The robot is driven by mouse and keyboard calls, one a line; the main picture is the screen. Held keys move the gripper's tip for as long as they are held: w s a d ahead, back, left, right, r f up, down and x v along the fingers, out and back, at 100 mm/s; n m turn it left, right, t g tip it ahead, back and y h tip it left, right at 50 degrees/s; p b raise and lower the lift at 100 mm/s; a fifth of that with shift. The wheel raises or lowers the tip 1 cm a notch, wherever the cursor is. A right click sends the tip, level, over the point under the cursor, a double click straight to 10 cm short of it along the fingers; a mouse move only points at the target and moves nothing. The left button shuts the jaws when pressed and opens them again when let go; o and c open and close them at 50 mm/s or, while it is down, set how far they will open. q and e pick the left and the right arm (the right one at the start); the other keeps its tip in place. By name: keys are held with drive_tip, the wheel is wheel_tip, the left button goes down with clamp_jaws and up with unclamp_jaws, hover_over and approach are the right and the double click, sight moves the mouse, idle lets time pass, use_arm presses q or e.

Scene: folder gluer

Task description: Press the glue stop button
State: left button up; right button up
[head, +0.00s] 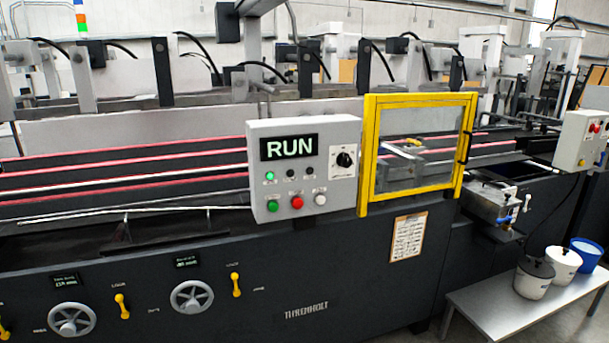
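A grey control panel (255,150) on the front of the machine has a display (289,147) reading RUN. Below the display a green lamp (270,176) is lit beside two dark lamps. The bottom row has a green button (272,206), a red button (297,203) and a white button (320,199). Their labels are too small to read. A second, smaller box (570,140) at the far right carries a red button (593,128) and a yellow part. I cannot tell which button is the glue stop. Neither of my grippers is in view.
A shut yellow-framed guard door (369,155) stands just right of the panel. A black selector knob (344,160) is on the panel. Handwheels (192,297) and yellow levers (236,285) line the lower front. A low bench (500,310) with pots stands at lower right.

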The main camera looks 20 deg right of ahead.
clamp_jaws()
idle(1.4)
